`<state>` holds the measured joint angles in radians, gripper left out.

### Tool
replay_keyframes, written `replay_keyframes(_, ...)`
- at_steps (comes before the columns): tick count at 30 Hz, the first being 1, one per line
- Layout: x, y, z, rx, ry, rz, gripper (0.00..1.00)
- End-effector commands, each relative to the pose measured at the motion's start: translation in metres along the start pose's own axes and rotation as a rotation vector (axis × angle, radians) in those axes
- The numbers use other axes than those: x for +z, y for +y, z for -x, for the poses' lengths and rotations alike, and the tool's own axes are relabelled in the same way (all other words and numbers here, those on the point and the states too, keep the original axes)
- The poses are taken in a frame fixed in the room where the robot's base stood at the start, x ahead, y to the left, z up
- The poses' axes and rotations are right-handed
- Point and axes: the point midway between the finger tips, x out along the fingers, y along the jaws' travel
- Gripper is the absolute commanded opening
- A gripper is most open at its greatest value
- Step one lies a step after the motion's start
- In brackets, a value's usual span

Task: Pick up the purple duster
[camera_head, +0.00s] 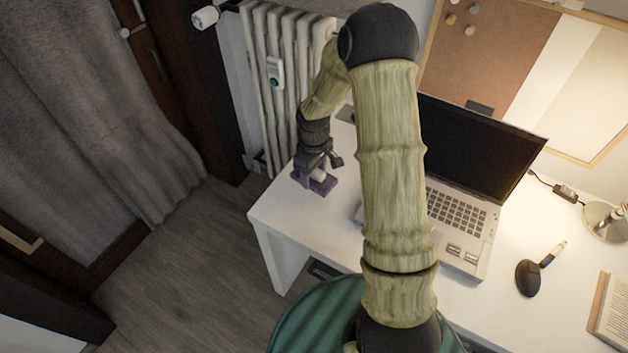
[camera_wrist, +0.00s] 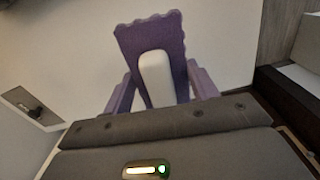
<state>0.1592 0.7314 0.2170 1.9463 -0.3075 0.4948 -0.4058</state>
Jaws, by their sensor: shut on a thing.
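The purple duster (camera_head: 325,184) is at the left end of the white desk, below my gripper (camera_head: 318,170). In the wrist view the duster (camera_wrist: 133,45) shows a flat purple body with a scalloped edge and a pale white part (camera_wrist: 156,78) in its middle. My gripper also shows in the wrist view (camera_wrist: 160,95), shut on the duster, with purple on both sides of the white part. The fingertips are mostly hidden. I cannot tell whether the duster touches the desk or is slightly above it.
The white desk (camera_head: 285,215) holds an open laptop (camera_head: 460,215) to the right of the duster. A pen in a dark holder (camera_head: 530,275), a lamp base (camera_head: 605,220) and a book (camera_head: 612,312) are farther right. A radiator (camera_head: 275,85) stands behind the desk's left end. A green chair (camera_head: 310,318) is in front.

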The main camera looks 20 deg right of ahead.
Motion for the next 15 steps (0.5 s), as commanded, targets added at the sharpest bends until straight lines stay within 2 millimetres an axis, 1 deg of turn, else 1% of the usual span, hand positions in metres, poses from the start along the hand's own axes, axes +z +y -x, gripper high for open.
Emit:
replay_keyframes(1,0.0,0.001,0.012,0.003,0.003,-0.002,0.36)
replay_keyframes(3,0.0,0.001,0.025,0.003,0.003,-0.001,0.36)
replay_keyframes(6,0.0,0.0,0.039,0.001,0.001,0.0,0.36)
replay_keyframes(9,0.0,0.0,0.047,0.001,0.001,-0.001,0.36)
replay_keyframes(15,0.0,0.0,0.048,-0.001,-0.001,0.0,0.36)
